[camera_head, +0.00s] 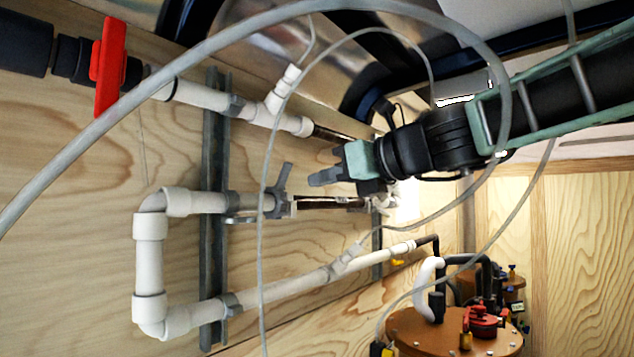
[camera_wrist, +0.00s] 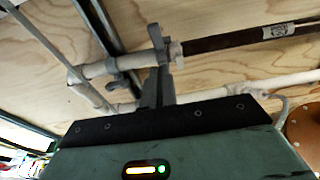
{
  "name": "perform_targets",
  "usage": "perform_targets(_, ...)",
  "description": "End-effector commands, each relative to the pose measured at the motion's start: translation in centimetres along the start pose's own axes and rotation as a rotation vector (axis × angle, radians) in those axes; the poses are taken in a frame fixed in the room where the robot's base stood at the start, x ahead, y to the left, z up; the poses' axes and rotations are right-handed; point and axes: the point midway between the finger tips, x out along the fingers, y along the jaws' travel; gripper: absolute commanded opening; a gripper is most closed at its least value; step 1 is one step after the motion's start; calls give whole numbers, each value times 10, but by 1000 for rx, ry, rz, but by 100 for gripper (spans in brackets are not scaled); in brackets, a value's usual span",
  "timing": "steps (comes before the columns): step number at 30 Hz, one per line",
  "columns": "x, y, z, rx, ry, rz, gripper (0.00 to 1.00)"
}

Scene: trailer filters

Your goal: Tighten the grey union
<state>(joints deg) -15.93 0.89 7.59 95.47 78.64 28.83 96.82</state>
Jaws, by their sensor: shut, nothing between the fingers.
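The grey union (camera_head: 277,203) sits on the middle horizontal pipe, between white pipe on its left and a dark brown pipe section on its right. A grey lever-like wing (camera_head: 284,176) sticks up from it. In the wrist view the union (camera_wrist: 158,46) shows just beyond my fingertips. My gripper (camera_head: 312,180) is shut and empty, to the right of the union's wing with a visible gap in the head view. In the wrist view the gripper (camera_wrist: 157,72) overlaps the pipe below the union, so contact there cannot be told.
A grey vertical rail (camera_head: 213,140) carries the pipes on the plywood wall. A red valve handle (camera_head: 109,66) is at upper left. A thin clear hose (camera_head: 262,230) loops in front of the pipes. A brown tank lid (camera_head: 410,330) with fittings stands at lower right.

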Motion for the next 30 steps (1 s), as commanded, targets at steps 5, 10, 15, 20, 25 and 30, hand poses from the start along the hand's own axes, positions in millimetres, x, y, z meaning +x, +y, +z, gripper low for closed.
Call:
perform_targets(5, -24, 0, 0, 0, 0, 0, 0)
perform_targets(10, -51, 0, 3, -2, 0, -2, 0)
perform_targets(15, -72, 0, 5, 1, 2, 0, 0)
perform_targets(20, -80, 0, 6, 1, 4, 1, 0)
perform_targets(25, -81, 0, 7, 1, 4, 2, 0)
perform_targets(30, -68, 13, -34, -134, 89, 33, 0)
